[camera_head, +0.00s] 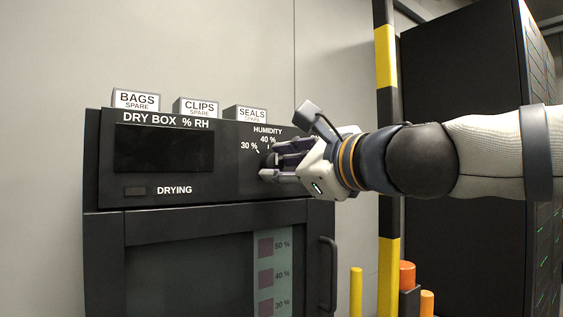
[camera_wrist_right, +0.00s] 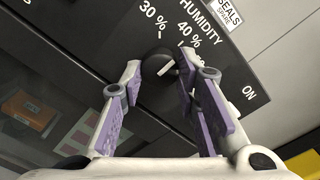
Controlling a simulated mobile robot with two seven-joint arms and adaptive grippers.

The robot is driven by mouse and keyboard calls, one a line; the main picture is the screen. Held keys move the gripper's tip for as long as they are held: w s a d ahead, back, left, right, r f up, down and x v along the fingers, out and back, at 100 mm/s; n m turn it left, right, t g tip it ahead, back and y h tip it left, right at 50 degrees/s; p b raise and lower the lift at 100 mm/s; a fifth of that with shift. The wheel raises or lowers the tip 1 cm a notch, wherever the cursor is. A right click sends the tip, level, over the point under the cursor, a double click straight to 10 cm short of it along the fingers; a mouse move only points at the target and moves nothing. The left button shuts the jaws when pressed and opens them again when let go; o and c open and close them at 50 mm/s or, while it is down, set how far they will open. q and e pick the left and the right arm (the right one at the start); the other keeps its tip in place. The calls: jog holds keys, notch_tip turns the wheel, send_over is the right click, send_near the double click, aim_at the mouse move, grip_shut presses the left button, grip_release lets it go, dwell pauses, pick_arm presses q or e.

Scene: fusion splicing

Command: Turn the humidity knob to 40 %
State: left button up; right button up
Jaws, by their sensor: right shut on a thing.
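The dry box (camera_head: 230,190) has a black panel with a round black humidity knob (camera_head: 268,160) at its right side. Its marks read 30 % at the left and 40 % at the top. My right gripper (camera_head: 271,161) reaches in from the right, its purple-padded fingers around the knob. In the right wrist view, the knob (camera_wrist_right: 157,66) sits between the fingertips of the gripper (camera_wrist_right: 164,80). A white line shows on the knob's face; I cannot tell exactly which mark it points to. An ON label shows to the right. My left gripper is not in view.
Boxes labelled bags (camera_head: 136,100), clips (camera_head: 196,108) and seals (camera_head: 245,114) stand on top of the dry box. The display (camera_head: 164,148) is dark. A door handle (camera_head: 328,274) sticks out below the panel. A yellow-black post (camera_head: 386,60) stands behind my arm.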

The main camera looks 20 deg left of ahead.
dwell(0.4)
jog(key=o, duration=1.2)
jog(key=shift+c, duration=0.2)
jog(key=v, duration=1.2)
